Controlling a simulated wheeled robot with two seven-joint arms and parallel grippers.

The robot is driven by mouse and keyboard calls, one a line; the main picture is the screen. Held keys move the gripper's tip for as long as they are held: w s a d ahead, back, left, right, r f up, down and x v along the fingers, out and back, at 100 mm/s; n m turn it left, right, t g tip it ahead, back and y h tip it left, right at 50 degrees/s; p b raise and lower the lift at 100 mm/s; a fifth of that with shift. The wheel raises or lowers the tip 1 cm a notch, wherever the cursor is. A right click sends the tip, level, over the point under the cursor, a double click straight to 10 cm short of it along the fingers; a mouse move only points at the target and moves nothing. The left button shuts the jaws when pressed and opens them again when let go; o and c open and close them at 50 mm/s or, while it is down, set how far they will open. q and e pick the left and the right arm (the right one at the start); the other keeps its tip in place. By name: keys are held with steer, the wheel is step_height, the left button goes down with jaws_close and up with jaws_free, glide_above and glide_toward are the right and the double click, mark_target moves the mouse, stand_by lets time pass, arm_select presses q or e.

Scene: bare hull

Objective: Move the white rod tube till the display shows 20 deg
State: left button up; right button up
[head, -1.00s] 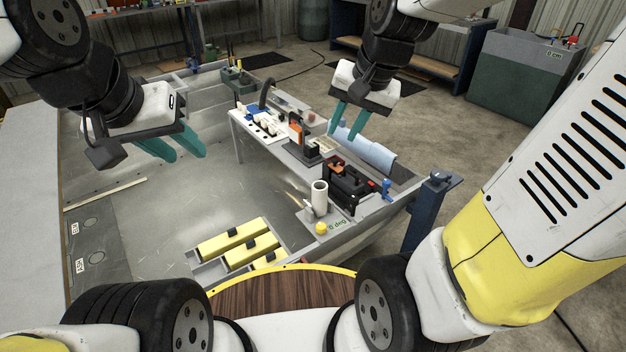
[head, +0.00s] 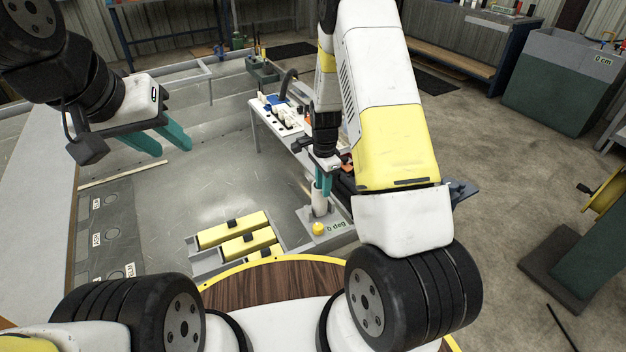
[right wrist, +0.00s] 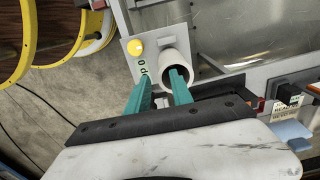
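The white rod tube (head: 319,206) stands upright on a small grey plate, partly hidden by my right gripper. In the right wrist view I look into the tube's round dark mouth (right wrist: 174,56). The display (head: 336,226) beside it reads 0 deg, and a yellow knob (head: 318,229) sits next to it. My right gripper (head: 322,182) is over the tube, fingers apart. In the right wrist view one finger overlaps the mouth and the other is beside the wall; contact cannot be told. My left gripper (head: 172,144) is open and empty, high at the left.
Yellow bars in a grey tray (head: 236,240) lie left of the tube. A white bench (head: 268,130) with small parts stands behind it. A dark box beside the tube is mostly hidden by my right arm. A green bin (head: 560,85) at the back right reads 0 cm.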

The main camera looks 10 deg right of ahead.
glide_above(322, 215)
steer(key=f, duration=0.7)
steer(key=shift+w+f, duration=0.2)
steer(key=shift+f, duration=0.05)
jaws_close()
stand_by(1.1)
